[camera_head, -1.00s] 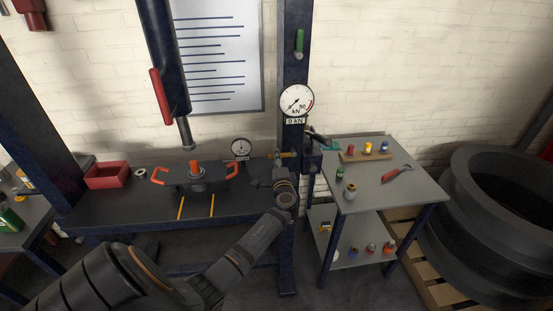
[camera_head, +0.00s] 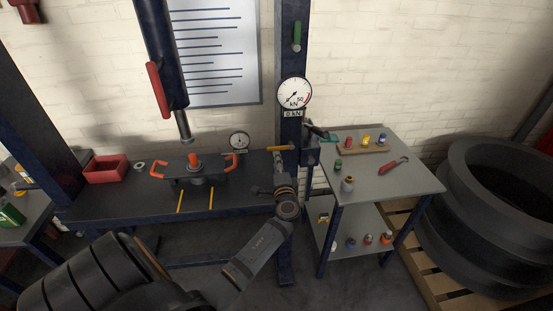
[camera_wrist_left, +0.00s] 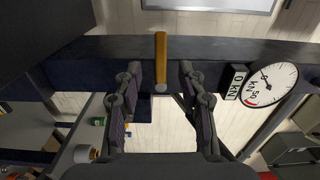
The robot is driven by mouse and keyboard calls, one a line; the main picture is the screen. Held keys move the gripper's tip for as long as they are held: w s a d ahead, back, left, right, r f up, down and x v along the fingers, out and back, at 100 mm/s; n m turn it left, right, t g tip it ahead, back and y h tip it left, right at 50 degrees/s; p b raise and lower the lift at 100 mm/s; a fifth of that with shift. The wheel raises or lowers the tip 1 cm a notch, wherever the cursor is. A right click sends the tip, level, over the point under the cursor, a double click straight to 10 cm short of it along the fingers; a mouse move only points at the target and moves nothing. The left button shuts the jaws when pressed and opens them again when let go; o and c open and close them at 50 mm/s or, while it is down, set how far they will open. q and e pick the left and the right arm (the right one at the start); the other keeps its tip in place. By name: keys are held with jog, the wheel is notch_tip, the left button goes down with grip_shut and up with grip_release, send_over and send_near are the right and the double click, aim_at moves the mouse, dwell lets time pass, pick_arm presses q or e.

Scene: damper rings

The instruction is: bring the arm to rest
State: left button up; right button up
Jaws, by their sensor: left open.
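My left arm enters the head view from the lower left. Its wrist stands in front of the press's right column (camera_head: 291,55), and its gripper (camera_head: 278,163) points at the column, just below an orange-yellow handle (camera_head: 280,148). In the left wrist view my left gripper (camera_wrist_left: 160,80) is open, its two dark fingers apart with nothing held between them. The same handle (camera_wrist_left: 161,55) shows just ahead of the gap between the fingertips, apparently not touched. My right gripper is in neither view.
A dial gauge (camera_head: 294,93) reading 0 kN sits on the column. The press bench (camera_head: 235,199) holds a red tray (camera_head: 106,170) and an orange-handled fixture (camera_head: 195,165). A grey cart (camera_head: 375,194) with small coloured parts stands right, beside large black rings (camera_head: 500,218).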

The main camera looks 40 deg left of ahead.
pick_arm(q)
jog(key=shift+s+d, duration=0.15)
dwell(0.3)
jog(key=s+d+f+g+h+b, duration=0.1)
jog(key=s+d+f+g+h, duration=0.2)
jog(key=f, duration=1)
jog(key=s+d+f+h+b, duration=0.15)
jog(key=s+f, duration=0.35)
jog(key=f, duration=0.7)
jog(key=s+d+f+g+h+b, duration=0.1)
jog(key=s+f+g+h, duration=0.2)
jog(key=f, duration=1)
jog(key=s+d+f+n+g+h+b, duration=0.1)
jog(key=s+d+f+n, duration=0.1)
jog(key=s+f, duration=0.5)
jog(key=s+d+f+n+g+h+b, duration=0.1)
jog(key=s+f, duration=0.7)
jog(key=s, duration=0.9)
jog(key=s+d+f+n+g+h+b, duration=0.1)
jog(key=s+d+f+n+g+h, duration=0.2)
jog(key=s, duration=0.9)
notch_tip(320, 180, down, 4)
jog(key=shift+d+f+n+b, duration=0.2)
jog(key=shift+d+n+b, duration=0.15)
jog(key=shift+d+n, duration=0.75)
